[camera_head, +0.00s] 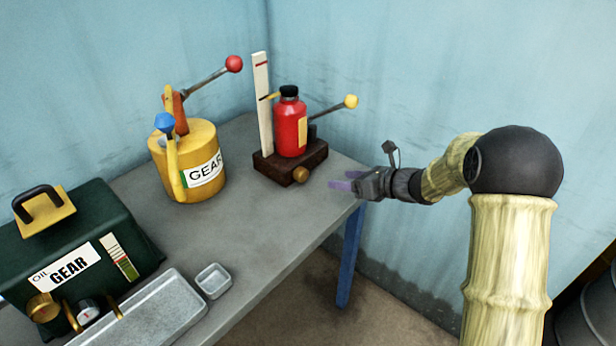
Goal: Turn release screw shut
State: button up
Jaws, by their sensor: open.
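A red bottle-shaped jack (291,125) with a black cap stands upright on a dark brown base (272,168) at the back right of the table. A round brass knob (301,174) sits low on the front of the base and looks like the release screw; its turned position cannot be told. A lever with a yellow ball (351,101) sticks out to the right. My gripper (341,187) is open and empty, with purple fingers pointing left. It is at the table's right edge, to the right of the brass knob and apart from it.
An upright white scale (262,104) stands beside the red bottle. A yellow GEAR can (203,150) with a red-ball lever is to the left. A green oil box (78,262), a metal tray (150,318) and a small dish (213,281) are at the front left. The table (245,225) is clear mid-front.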

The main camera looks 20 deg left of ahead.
aim_at(305, 176)
jog(key=x, duration=1.3)
jog(key=shift+w+a, duration=0.1)
jog(key=shift+w, duration=0.05)
jog(key=c, duration=1)
